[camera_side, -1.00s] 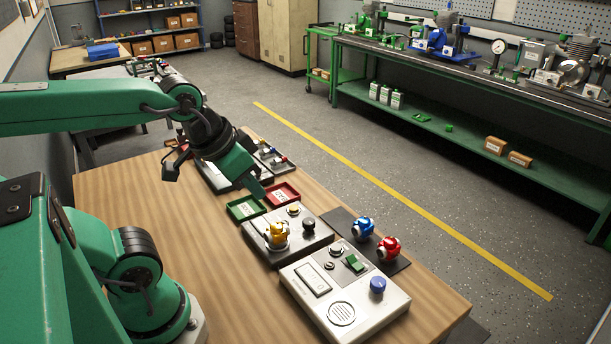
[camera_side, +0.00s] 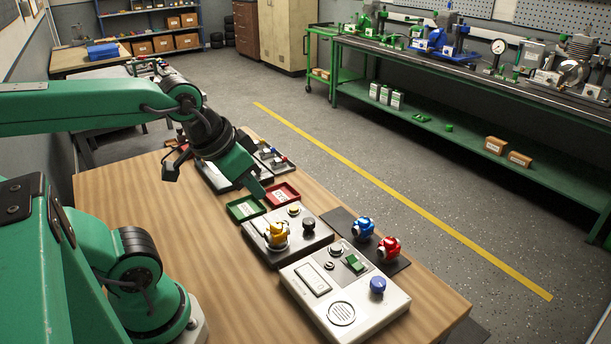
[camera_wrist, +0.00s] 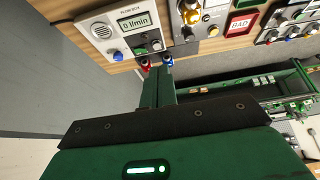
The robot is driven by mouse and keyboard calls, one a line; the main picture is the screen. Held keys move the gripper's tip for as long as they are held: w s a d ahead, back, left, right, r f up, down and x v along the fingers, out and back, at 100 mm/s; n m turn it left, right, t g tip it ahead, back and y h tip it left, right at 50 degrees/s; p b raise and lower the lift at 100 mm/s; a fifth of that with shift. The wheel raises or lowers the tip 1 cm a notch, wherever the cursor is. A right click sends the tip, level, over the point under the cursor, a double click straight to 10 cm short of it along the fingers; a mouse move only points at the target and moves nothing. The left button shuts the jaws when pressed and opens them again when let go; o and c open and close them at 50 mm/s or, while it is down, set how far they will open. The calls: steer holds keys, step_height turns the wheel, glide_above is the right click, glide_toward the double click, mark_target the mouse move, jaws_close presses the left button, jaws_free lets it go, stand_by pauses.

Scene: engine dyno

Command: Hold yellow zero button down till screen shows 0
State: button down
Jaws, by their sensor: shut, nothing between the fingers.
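The yellow button (camera_side: 293,209) sits on the grey box that carries a yellow part; it also shows at the top of the wrist view (camera_wrist: 213,31). The screen (camera_wrist: 134,22) is on a light box beside it and appears to read 0 l/min, in small characters. In the side view the screen (camera_side: 314,281) is too oblique to read. My gripper (camera_side: 262,193) is shut and empty, in the air above the trays, apart from the button and to its left. Its fingers (camera_wrist: 158,76) reach toward the top of the wrist view.
A yellow part (camera_side: 277,235) and black knob (camera_side: 308,224) stand near the button. A green tray (camera_side: 232,213) and red tray (camera_side: 295,190) lie behind it. Blue (camera_side: 362,227) and red (camera_side: 388,247) parts stand on a dark mat. The bench's front left is clear.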

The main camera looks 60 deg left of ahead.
stand_by(0.3)
steer(key=m+g, duration=0.6)
steer(key=m, duration=1.2)
glide_above(294, 207)
step_height(294, 207, down, 7)
steer(key=shift+d, duration=0.25)
steer(key=shift+r, duration=0.1)
step_height(294, 207, down, 14)
steer(key=shift+a+f, duration=0.1)
steer(key=shift+a, duration=0.05)
